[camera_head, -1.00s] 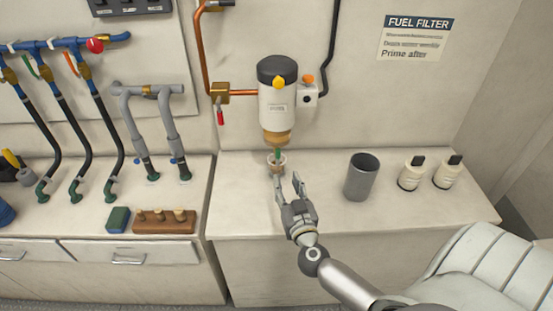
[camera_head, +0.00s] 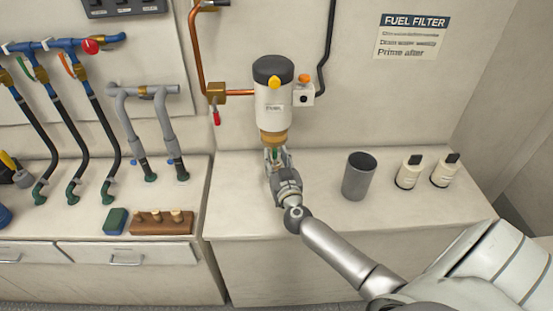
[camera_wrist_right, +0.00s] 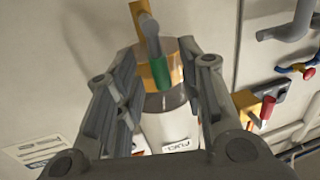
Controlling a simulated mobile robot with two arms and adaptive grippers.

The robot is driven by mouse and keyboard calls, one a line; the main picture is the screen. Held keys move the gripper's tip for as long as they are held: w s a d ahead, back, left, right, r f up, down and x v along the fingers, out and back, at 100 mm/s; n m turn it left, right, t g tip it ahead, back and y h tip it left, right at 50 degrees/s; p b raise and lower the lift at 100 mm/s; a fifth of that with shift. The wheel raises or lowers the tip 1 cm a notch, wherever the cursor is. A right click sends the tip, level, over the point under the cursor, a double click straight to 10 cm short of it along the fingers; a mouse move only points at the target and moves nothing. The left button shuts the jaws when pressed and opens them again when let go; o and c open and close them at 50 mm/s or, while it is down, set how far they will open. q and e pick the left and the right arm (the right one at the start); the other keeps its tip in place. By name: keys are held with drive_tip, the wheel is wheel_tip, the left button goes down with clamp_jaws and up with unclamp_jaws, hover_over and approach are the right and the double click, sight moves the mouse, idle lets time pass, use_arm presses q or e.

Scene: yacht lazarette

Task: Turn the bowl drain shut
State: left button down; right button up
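The fuel filter (camera_head: 272,105) hangs on the wall, with a dark cap, a white body and a brass lower collar (camera_head: 274,137). It also shows in the right wrist view (camera_wrist_right: 165,130). The green drain handle (camera_wrist_right: 160,72) sits at the brass end, near a thin grey and brass stem (camera_wrist_right: 148,25). My right gripper (camera_head: 275,152) is just under the filter. In the wrist view its fingers (camera_wrist_right: 160,62) stand apart on both sides of the drain; I cannot tell whether they touch it. The small cup under the drain is hidden by the gripper. My left gripper is not in view.
A grey cup (camera_head: 359,178) and two white bottles (camera_head: 408,175) stand on the counter to the right. A red-handled valve (camera_head: 217,117) and copper pipe are left of the filter. A wooden block with plugs (camera_head: 161,222) lies at left. The counter's front is clear.

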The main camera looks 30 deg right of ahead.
clamp_jaws()
idle(0.3)
drive_tip(key=shift+s+d+f+m+h+b, duration=0.3)
drive_tip(key=shift+d+f+m+h+b, duration=0.35)
drive_tip(key=shift+m+b, duration=2)
drive_tip(key=shift+s+d+f+m+h+b, duration=0.35)
drive_tip(key=shift+f+m+h+b, duration=0.7)
drive_tip(key=shift+m, duration=3.05)
drive_tip(key=shift+s+d+f+m+h+b, duration=0.45)
drive_tip(key=shift+m+b, duration=1.6)
drive_tip(key=shift+m, duration=1.3)
drive_tip(key=shift+w+f, duration=0.15)
